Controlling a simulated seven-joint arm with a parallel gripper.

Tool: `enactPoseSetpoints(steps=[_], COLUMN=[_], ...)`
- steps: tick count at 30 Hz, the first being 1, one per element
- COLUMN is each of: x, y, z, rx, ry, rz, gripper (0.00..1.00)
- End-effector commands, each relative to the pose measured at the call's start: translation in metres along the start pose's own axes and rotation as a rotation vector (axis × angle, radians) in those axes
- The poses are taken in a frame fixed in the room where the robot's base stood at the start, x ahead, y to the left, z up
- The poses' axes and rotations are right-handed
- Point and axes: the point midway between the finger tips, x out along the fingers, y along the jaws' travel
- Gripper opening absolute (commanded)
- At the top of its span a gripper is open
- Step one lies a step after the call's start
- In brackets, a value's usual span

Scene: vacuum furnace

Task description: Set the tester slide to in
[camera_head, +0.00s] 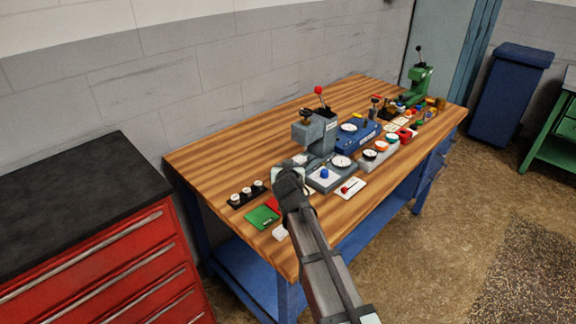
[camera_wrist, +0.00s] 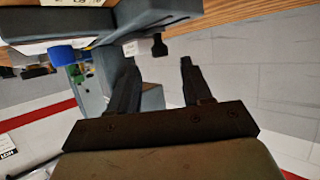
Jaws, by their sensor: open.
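The grey tester (camera_head: 318,135) stands on the wooden bench with a red-ball lever on top. A blue knob (camera_head: 324,174) sits on its low front base. A white plate with a small red handle (camera_head: 349,187) lies just in front. I cannot tell for certain which part is the slide, nor its setting. My gripper (camera_head: 288,172) is left of the base, its fingertips hard to make out. In the wrist view my gripper (camera_wrist: 157,70) has its two dark fingers apart, with nothing between them. A blue knob (camera_wrist: 62,54) is left of the fingers, apart from them.
A green plate (camera_head: 262,217) and a black strip with several white-topped pieces (camera_head: 248,194) lie left of my gripper. A blue box (camera_head: 355,136) with dials stands behind right. A green press (camera_head: 418,85) is at the far end. The bench's near-left corner is clear.

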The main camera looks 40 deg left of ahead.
Motion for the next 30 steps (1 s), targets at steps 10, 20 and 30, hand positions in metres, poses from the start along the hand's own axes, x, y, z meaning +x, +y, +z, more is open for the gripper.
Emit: enactPoseSetpoints(steps=[10, 20, 30], x=[0.045, 0.046, 0.046], y=[-0.001, 0.000, 0.000], z=[-0.001, 0.000, 0.000], rx=[0.000, 0.000, 0.000], ry=[0.000, 0.000, 0.000], rz=[0.000, 0.000, 0.000], gripper=[0.49, 0.46, 0.14])
